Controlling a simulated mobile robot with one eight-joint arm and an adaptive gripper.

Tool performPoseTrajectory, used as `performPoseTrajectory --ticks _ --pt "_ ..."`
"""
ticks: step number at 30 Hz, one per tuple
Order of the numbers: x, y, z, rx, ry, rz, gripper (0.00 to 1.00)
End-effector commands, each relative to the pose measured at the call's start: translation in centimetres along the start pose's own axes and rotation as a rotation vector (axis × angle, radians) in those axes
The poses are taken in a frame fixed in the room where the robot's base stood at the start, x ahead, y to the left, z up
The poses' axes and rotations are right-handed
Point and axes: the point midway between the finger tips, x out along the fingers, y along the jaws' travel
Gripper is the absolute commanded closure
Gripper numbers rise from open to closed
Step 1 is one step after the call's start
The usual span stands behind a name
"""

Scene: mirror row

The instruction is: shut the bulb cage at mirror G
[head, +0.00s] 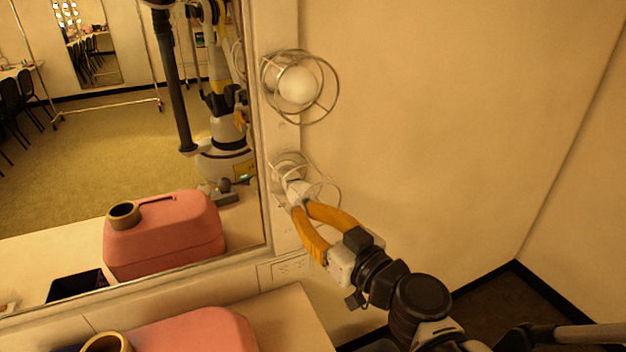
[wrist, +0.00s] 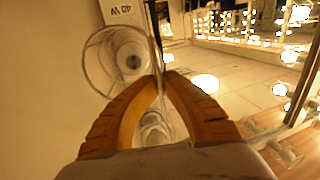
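The lower bulb cage (head: 331,184), a thin wire cage, is on the right post of the mirror frame. Its wire rings stand out to the right of a pale bulb, which my gripper partly covers. My gripper (head: 301,206) has orange fingers and reaches the cage from the lower right. In the wrist view the fingertips (wrist: 162,77) come nearly together on a thin wire of the cage, and a round wire hoop (wrist: 86,62) shows to their left. Whether the hoop's edge meets its seat is hidden. No letter G is readable.
An upper caged bulb (head: 296,85) sits above on the same post. A pink case (head: 205,330) stands on the counter below, with its reflection in the mirror (head: 80,160). An outlet (head: 291,267) is under the lower cage. The wall to the right is bare.

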Motion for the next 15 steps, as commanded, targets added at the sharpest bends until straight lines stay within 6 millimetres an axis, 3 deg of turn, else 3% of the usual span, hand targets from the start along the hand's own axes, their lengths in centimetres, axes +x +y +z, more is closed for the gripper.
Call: performPoseTrajectory --ticks 15 --pt "1.6 -1.8 0.1 -0.003 -0.001 -0.004 1.00"
